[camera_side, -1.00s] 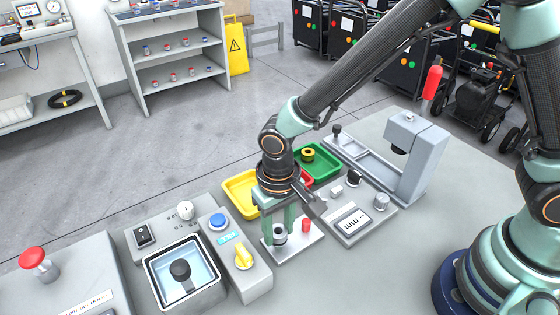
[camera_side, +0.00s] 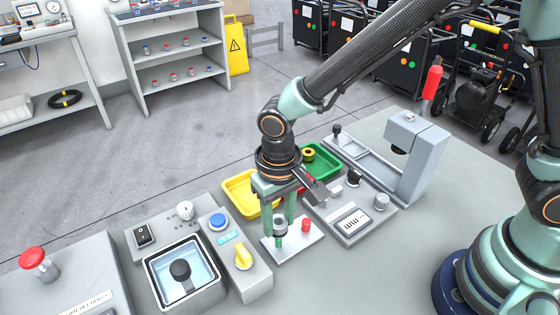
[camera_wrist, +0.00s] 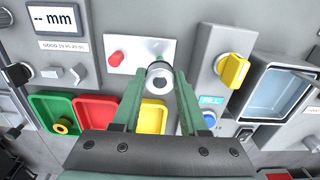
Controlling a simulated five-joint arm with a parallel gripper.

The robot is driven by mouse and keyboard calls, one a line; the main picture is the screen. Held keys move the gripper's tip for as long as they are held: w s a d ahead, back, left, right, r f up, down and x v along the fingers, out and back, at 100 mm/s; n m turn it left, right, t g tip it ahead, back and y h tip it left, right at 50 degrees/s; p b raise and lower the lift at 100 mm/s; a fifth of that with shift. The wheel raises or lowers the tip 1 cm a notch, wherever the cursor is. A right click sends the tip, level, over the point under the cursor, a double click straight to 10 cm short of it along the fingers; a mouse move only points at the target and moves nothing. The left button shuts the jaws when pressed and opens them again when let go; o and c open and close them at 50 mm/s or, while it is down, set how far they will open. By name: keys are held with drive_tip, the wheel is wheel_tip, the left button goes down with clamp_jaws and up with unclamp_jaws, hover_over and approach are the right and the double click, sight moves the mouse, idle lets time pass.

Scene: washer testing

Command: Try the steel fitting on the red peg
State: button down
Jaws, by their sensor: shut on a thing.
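My gripper (camera_side: 280,228) is shut on the steel fitting (camera_side: 280,236), a small silver ring with a dark hole. The wrist view shows the fitting (camera_wrist: 160,75) between my two fingertips (camera_wrist: 160,82). It is over the pale plate (camera_side: 293,246). The red peg (camera_side: 306,225) stands bare on this plate, right of my gripper in the side view. The wrist view shows the red peg (camera_wrist: 117,58) left of the fitting, clearly apart from it. Something green shows just under the fitting in the side view, perhaps a peg. I cannot tell whether they touch.
Yellow (camera_side: 240,186), red (camera_wrist: 97,110) and green (camera_side: 326,166) trays lie behind the plate; the green one holds a yellow ring (camera_side: 308,154). A gauge box (camera_side: 352,222) is to the right. A panel with a yellow knob (camera_side: 243,256) stands close on the left.

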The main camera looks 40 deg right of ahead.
wheel_tip(320, 180, up, 3)
hover_over(307, 221)
drive_tip(key=shift+a+f, duration=0.15)
drive_tip(key=shift+d, duration=0.2)
drive_tip(key=shift+f, duration=2.1)
drive_tip(key=shift+f, duration=0.45)
drive_tip(key=shift+r, duration=0.15)
drive_tip(key=shift+r, duration=2.55)
